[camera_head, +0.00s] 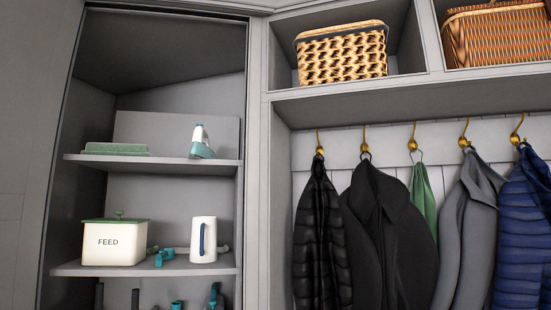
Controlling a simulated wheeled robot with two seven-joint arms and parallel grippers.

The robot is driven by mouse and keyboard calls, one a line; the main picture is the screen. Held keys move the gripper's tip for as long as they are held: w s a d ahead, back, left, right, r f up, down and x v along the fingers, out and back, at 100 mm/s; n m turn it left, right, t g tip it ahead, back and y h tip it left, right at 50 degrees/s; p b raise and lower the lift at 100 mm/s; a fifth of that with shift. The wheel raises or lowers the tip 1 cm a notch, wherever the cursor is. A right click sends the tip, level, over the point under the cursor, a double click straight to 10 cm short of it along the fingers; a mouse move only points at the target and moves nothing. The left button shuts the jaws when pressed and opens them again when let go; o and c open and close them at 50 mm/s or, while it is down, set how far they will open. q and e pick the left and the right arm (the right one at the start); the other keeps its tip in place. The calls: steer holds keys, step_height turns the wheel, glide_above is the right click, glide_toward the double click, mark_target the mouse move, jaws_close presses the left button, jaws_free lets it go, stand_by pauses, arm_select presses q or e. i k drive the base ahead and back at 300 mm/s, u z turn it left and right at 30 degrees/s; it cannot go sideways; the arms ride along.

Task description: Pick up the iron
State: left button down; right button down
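The iron (201,143) is white and teal. It stands upright on its heel on the upper shelf (225,162) of the open cupboard at the left, towards the shelf's right end. Nothing touches it from the front. Neither of my grippers is in view.
A green folded item (116,149) lies left on the same shelf. Below, a FEED tin (114,243), a teal fitting (160,257) and a white jug (203,239) stand on the lower shelf (75,268). Coats (380,225) hang at the right under baskets (342,55).

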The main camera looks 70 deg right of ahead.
mark_target(199, 150)
steer(key=z, duration=4.15)
steer(key=k, duration=1)
steer(key=u, duration=1.05)
steer(key=i, duration=0.55)
